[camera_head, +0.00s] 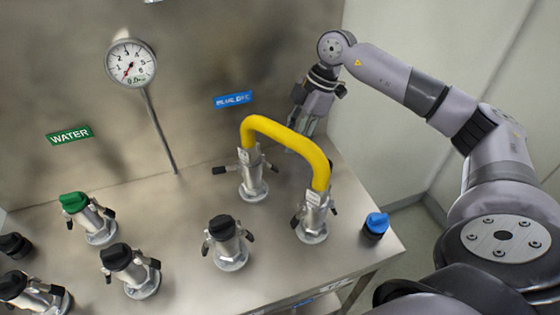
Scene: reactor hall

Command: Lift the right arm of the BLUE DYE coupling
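The BLUE DYE coupling (253,184) is a metal fitting below the blue label (233,100). One end of a yellow hose (283,133) is seated on it. Its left arm (220,170) sticks out sideways to the left. Its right arm (272,167) shows as a small dark lever close to the body, partly under the hose. My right gripper (304,127) is behind and above the hose's arch, up and right of the coupling, pointing down. The hose partly hides its fingertips, so I cannot tell how far they are open. My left gripper is out of view.
The hose's other end is on a second coupling (312,222) at front right. A loose blue cap (376,226) stands near the bench's right edge. Black-capped couplings (226,243) and a green-capped one (90,217) stand to the left. A gauge (131,63) rises at the back.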

